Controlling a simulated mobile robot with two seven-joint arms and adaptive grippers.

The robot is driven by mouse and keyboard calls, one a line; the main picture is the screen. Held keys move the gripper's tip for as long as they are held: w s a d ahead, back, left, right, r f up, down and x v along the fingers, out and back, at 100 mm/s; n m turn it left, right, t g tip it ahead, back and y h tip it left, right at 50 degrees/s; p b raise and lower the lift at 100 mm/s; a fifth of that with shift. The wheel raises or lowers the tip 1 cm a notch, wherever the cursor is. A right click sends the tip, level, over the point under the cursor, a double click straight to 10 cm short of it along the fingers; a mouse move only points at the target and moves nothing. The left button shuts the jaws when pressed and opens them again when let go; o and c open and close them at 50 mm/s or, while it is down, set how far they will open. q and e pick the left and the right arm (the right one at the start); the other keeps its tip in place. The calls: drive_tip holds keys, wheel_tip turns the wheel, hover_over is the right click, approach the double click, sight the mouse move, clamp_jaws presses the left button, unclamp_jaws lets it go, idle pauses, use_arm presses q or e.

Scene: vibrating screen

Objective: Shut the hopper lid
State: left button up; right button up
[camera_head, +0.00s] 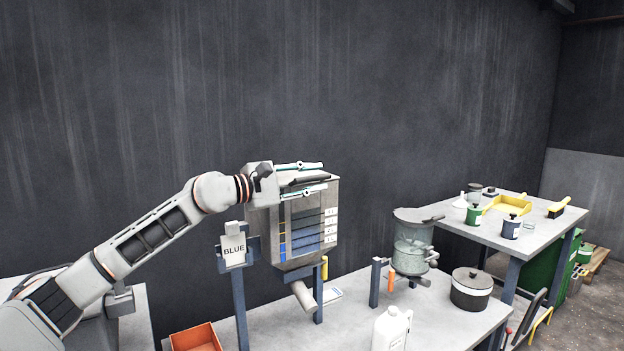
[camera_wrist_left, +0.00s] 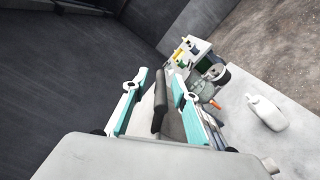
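The vibrating screen (camera_head: 268,236) is a grey box on posts, with numbered, coloured levels showing in its front. My left gripper (camera_head: 322,177) is at its top, pointing right, with its two teal-edged fingers apart. A dark bar (camera_head: 306,181), apparently on the hopper lid, lies between the fingers. In the left wrist view the dark bar (camera_wrist_left: 159,116) also shows between the spread fingers, beside a grey surface. A firm hold on it does not show. My gripper hides much of the hopper top, so I cannot tell the lid's exact angle. My right gripper is out of view.
On the bench are a glass vessel (camera_head: 413,246) on a stand, a dark lidded pot (camera_head: 471,289), a white jug (camera_head: 390,329) and an orange bin (camera_head: 195,338). A "BLUE" sign (camera_head: 234,250) stands left of the screen. A second table (camera_head: 480,232) is at right.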

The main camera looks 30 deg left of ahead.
sight(295, 182)
use_arm(q)
drive_tip(key=v, duration=0.9)
drive_tip(key=shift+s+a+f, duration=0.1)
drive_tip(key=shift+a+f, duration=0.05)
drive_tip(key=shift+s+a, duration=0.45)
drive_tip(key=shift+s, duration=0.15)
drive_tip(key=shift+s+a, duration=0.1)
drive_tip(key=shift+s, duration=0.45)
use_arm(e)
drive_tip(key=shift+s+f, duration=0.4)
